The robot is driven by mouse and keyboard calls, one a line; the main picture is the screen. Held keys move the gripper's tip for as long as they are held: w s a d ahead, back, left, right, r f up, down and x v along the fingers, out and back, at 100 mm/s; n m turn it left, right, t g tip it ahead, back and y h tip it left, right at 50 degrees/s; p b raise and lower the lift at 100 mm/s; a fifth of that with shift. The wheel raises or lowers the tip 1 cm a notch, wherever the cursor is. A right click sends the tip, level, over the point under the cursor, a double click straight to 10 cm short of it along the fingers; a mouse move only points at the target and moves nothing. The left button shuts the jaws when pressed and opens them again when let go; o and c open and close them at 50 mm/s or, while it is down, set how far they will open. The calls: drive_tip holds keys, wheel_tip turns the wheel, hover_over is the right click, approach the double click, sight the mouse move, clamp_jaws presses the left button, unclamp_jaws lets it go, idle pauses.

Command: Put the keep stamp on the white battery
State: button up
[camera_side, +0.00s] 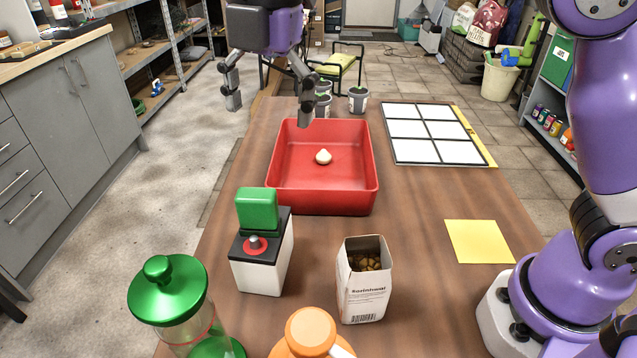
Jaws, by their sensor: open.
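The white battery (262,263) appears to be the white box with a black top and a red-ringed metal post, standing upright on the table. A green block (257,210) rises from the back of its top; I cannot tell whether it is fixed there. I cannot tell for certain which thing is the keep stamp, as no marking is readable. My gripper (268,106) is open and empty, above the table's far left part, left of the tray's back edge and well away from the battery.
A green-lidded clear jar (168,290), an orange-topped object (310,330) cut by the frame and an open carton (362,290) stand in front. A yellow sheet (479,241) and a white-panelled board (430,134) lie right. Grey pots (358,101) stand behind the tray.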

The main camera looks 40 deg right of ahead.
drive_tip(key=s+d+f+m+t, duration=0.2)
drive_tip(key=s+d+m, duration=0.4)
drive_tip(key=m, duration=0.5)
drive_tip(key=s+d+f+m+t, duration=0.3)
drive_tip(key=s+d+f+m, duration=0.2)
drive_tip(key=d+m, duration=0.5)
drive_tip(key=s+m, duration=0.2)
drive_tip(key=shift+s+d+m, duration=0.15)
drive_tip(key=shift+d+m, duration=0.15)
drive_tip(key=shift+d, duration=0.05)
